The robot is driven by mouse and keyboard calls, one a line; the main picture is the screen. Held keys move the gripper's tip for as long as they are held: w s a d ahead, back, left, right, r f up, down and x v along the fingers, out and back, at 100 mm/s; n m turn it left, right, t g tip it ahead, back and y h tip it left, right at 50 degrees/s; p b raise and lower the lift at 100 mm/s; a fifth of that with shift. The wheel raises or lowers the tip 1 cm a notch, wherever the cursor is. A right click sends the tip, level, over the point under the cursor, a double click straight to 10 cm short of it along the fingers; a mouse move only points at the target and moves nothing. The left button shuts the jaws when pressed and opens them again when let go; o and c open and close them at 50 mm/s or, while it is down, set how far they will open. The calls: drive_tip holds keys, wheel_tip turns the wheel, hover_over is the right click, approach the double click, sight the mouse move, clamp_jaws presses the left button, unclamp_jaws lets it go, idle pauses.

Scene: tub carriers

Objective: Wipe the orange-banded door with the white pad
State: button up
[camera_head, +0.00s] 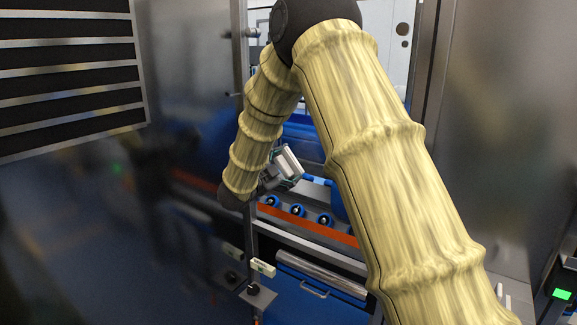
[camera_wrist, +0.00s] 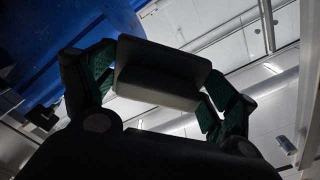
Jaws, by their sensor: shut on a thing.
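My gripper (camera_head: 281,172) is shut on the white pad (camera_head: 290,163), which it holds up in the opening of the metal machine. In the wrist view the pad (camera_wrist: 160,75) is a pale grey block between the two green-faced fingers. An orange band (camera_head: 310,223) runs slantwise below and right of my gripper, under a row of blue rollers. I cannot tell how far the pad is from it, and the pad is not seen touching anything. My arm hides part of the opening, so the door's full outline cannot be made out.
Several blue rollers (camera_head: 297,210) stand just below my gripper. A blue panel with a handle (camera_head: 314,292) lies lower down. A metal post with a pale label (camera_head: 262,267) stands in front. Large metal panels flank the opening; a dark slatted vent (camera_head: 70,75) is at the left.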

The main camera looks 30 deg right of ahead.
sight(281, 169)
drive_tip(key=shift+s+a, duration=0.25)
drive_tip(key=shift+a, duration=0.25)
drive_tip(key=shift+v, duration=1.45)
drive_tip(key=shift+a, duration=0.1)
